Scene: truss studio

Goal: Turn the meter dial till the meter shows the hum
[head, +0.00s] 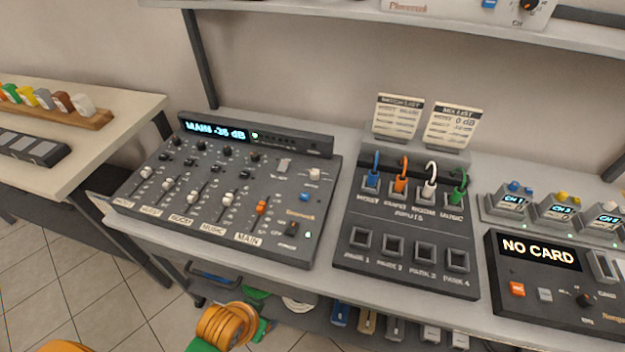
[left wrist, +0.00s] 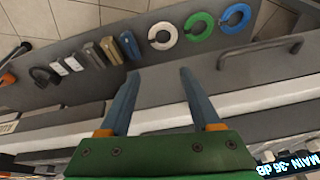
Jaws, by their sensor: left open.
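The mixing desk (head: 215,200) stands on the bench, left of centre in the head view. Its meter display (head: 215,131) reads "MAIN -36 dB"; the display also shows upside down at the lower right of the left wrist view (left wrist: 288,166). A pale knob (head: 314,174) sits at the desk's upper right and a dark knob (head: 292,228) at its lower right. Their labels are too small to tell which is the meter dial. My left gripper (left wrist: 160,74) is open and empty, its fingers over the bench's front edge. My right gripper is not in view.
A patch box (head: 407,225) with several coloured plugs stands right of the desk. A dark unit reading "NO CARD" (head: 541,252) is farther right. Two list cards (head: 398,116) stand behind. Below the bench, a lower shelf holds rings (left wrist: 198,27) and small blocks (left wrist: 110,50).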

